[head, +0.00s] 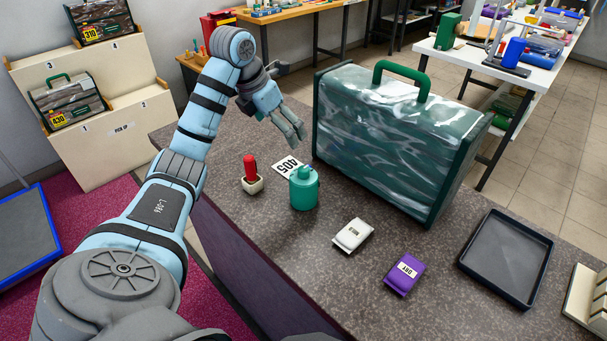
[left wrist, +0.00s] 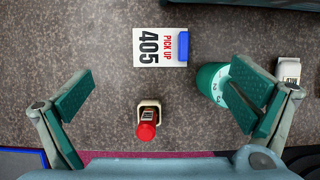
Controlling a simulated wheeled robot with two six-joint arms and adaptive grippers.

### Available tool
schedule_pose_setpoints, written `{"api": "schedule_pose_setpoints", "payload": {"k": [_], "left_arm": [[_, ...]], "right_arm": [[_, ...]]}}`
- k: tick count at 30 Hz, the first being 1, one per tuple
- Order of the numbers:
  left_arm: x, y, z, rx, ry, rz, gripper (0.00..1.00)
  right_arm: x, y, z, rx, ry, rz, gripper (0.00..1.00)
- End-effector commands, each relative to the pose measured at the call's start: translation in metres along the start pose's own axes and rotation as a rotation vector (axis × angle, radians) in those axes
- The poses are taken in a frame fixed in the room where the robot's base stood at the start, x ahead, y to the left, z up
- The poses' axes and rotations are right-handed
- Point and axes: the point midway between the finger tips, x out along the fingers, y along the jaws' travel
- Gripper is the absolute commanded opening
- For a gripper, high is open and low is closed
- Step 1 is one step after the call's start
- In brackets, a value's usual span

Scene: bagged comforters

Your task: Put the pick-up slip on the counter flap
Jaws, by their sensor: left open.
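The pick-up slip (head: 287,166) is a white card reading 405, lying flat on the speckled grey counter (head: 310,262). In the left wrist view the slip (left wrist: 152,48) shows "PICK UP" in red and a blue strip (left wrist: 183,46) along its right edge. My left gripper (head: 293,130) is open and empty above the counter near the slip. In the left wrist view its fingers (left wrist: 167,100) are spread wide, with the slip beyond them at the top. I cannot tell which part of the counter is the flap. My right gripper is not in view.
A teal bottle (head: 304,190) and a red-handled stamp (head: 250,167) in a cream holder stand close to the slip. A large bagged green comforter (head: 390,140) stands behind. A white box (head: 353,233), a purple box (head: 404,273) and a dark tray (head: 508,256) sit to the right.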

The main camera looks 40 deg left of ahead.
Motion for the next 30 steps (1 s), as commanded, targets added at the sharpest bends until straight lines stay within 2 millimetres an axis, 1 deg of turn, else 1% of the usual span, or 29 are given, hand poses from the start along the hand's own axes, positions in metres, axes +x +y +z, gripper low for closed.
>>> {"api": "schedule_pose_setpoints", "payload": {"k": [1, 2, 6, 13, 18, 21, 26, 27, 29, 30], "left_arm": [[0.017, -0.001, -0.003, -0.002, 0.001, -0.003, 1.0], [0.025, -0.001, -0.003, -0.002, 0.001, -0.003, 1.0], [0.057, 0.0, -0.002, -0.003, 0.003, -0.002, 1.0], [0.089, -0.001, -0.001, -0.001, 0.002, -0.003, 1.0], [0.125, -0.002, 0.0, 0.0, 0.002, -0.004, 1.0], [0.135, -0.002, 0.0, 0.001, 0.001, -0.002, 1.0], [0.135, -0.001, 0.001, 0.002, 0.0, -0.001, 1.0], [0.135, -0.001, 0.001, 0.002, 0.0, -0.001, 0.98], [0.135, -0.001, 0.001, 0.002, 0.0, -0.001, 0.89], [0.135, -0.001, 0.001, 0.002, 0.0, -0.001, 0.82]], "right_arm": [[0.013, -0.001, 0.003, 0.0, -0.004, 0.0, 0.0], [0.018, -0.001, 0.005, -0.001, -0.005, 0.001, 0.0], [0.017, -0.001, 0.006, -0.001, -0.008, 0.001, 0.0], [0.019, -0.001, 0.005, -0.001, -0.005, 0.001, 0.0], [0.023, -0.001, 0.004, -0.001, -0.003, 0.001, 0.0], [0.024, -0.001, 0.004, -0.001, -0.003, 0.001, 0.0], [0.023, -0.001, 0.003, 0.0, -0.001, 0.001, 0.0], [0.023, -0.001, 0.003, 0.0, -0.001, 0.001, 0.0], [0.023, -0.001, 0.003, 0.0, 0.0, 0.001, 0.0], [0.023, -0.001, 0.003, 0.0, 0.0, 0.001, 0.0]]}}
